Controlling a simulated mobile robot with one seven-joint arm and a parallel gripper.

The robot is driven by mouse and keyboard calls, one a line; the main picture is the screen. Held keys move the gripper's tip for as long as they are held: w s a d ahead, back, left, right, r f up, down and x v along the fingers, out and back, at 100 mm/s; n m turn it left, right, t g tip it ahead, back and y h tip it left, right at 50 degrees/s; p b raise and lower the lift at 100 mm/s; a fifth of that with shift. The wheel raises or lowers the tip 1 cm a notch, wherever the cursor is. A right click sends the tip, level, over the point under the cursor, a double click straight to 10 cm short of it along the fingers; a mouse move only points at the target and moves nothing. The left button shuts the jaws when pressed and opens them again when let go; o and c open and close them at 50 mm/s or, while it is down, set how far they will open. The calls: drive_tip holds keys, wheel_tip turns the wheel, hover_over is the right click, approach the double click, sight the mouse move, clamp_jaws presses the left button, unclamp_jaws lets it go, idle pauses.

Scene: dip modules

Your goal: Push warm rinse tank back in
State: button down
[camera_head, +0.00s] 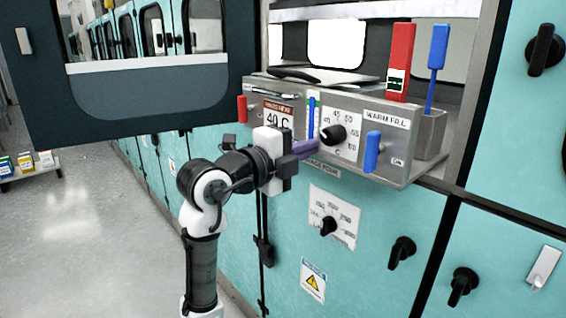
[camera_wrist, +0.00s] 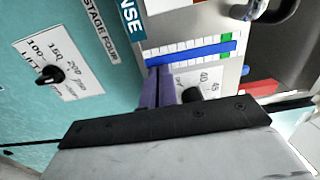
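The warm rinse tank (camera_head: 350,165) is a grey metal box that sticks out of the teal cabinet front. Its front face carries a black dial, a "40 C" display, a "WARM FILL" label and red and blue levers. In the wrist view the tank's front (camera_wrist: 185,25) shows sideways with a blue bar and a green-and-white scale. My gripper (camera_head: 303,158) is at the lower middle of this front, just left of the dial. Its purple fingers (camera_wrist: 157,88) look closed together with nothing between them. They are at or very near the face; I cannot tell whether they touch.
A dark door with a window (camera_head: 150,105) stands open at the left. A red (camera_head: 400,60) and a blue (camera_head: 438,45) handle rise from the tank's right end. Black knobs (camera_head: 402,250) protrude from the panels below.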

drive_tip(key=x, duration=1.5)
drive_tip(key=shift+d+f, duration=0.1)
drive_tip(key=shift+d, duration=0.15)
drive_tip(key=shift+w, duration=0.1)
drive_tip(key=shift+r, duration=0.25)
drive_tip(key=shift+f+b, duration=0.1)
drive_tip(key=shift+b, duration=0.2)
